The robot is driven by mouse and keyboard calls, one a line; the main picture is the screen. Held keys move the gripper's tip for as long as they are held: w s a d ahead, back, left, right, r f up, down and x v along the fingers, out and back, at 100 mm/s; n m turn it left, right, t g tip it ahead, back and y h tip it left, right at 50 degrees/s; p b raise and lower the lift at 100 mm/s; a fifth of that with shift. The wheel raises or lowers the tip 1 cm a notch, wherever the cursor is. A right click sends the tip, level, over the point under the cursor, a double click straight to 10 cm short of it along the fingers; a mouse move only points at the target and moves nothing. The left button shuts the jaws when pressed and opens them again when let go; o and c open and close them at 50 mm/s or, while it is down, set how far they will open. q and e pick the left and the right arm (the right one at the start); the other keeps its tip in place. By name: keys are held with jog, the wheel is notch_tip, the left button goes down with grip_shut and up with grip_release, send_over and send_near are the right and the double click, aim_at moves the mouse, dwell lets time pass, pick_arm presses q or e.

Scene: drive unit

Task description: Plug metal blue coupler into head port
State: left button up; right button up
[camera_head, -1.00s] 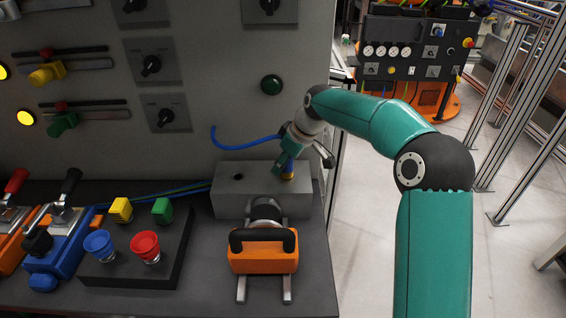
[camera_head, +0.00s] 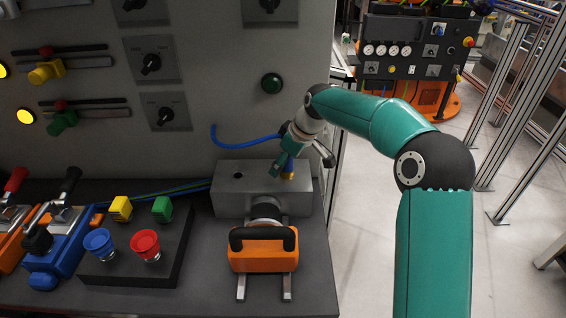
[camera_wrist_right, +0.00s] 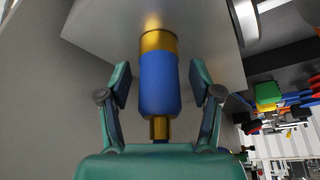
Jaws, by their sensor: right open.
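The coupler shows in the right wrist view as a blue cylinder (camera_wrist_right: 159,82) with brass at both ends. Its far brass end meets the grey metal block (camera_wrist_right: 95,22); how deep it sits in a port cannot be told. In the head view only a small brass part (camera_head: 288,177) shows at the right of the block's top (camera_head: 225,195). My right gripper (camera_wrist_right: 160,80) is open, one finger on each side of the coupler, with visible gaps. It also shows over the block in the head view (camera_head: 281,170). My left gripper is not in view.
A dark open hole (camera_head: 238,175) is in the block's top, left of the coupler. A blue hose (camera_head: 245,141) runs behind the gripper. An orange unit with a black handle (camera_head: 263,255) stands in front. A button box (camera_head: 135,265) is at the left.

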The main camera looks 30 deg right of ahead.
jog(key=v, duration=1.2)
